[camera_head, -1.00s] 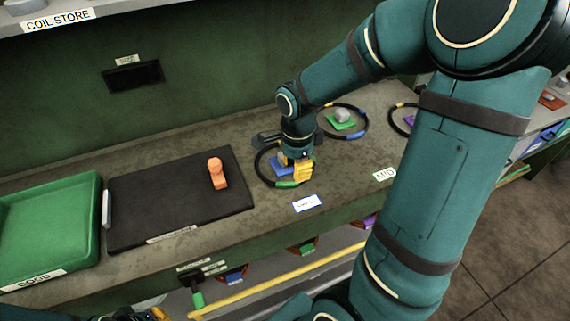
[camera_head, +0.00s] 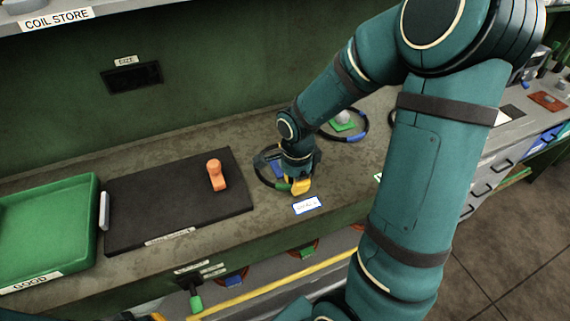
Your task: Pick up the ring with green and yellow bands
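A black ring (camera_head: 264,180) with a green band (camera_head: 283,186) lies on the bench right of the dark mat, around a blue piece (camera_head: 277,170). My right gripper (camera_head: 299,188), with yellow fingers, is down at the ring's front right edge. The fingers and wrist hide that part of the ring, and I cannot tell whether they are closed on it. No yellow band on this ring can be told apart from the yellow fingers. A second black ring (camera_head: 365,125) with a blue band lies farther right around a green piece. Only a sliver of my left gripper (camera_head: 158,317) shows at the bottom left.
An orange peg-like object (camera_head: 216,175) stands on the dark mat (camera_head: 150,210). A green tray (camera_head: 88,215) labelled GOOD is at the left. A white label (camera_head: 307,205) sits at the bench's front edge. A yellow rail (camera_head: 270,292) runs below. My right arm covers the bench's right part.

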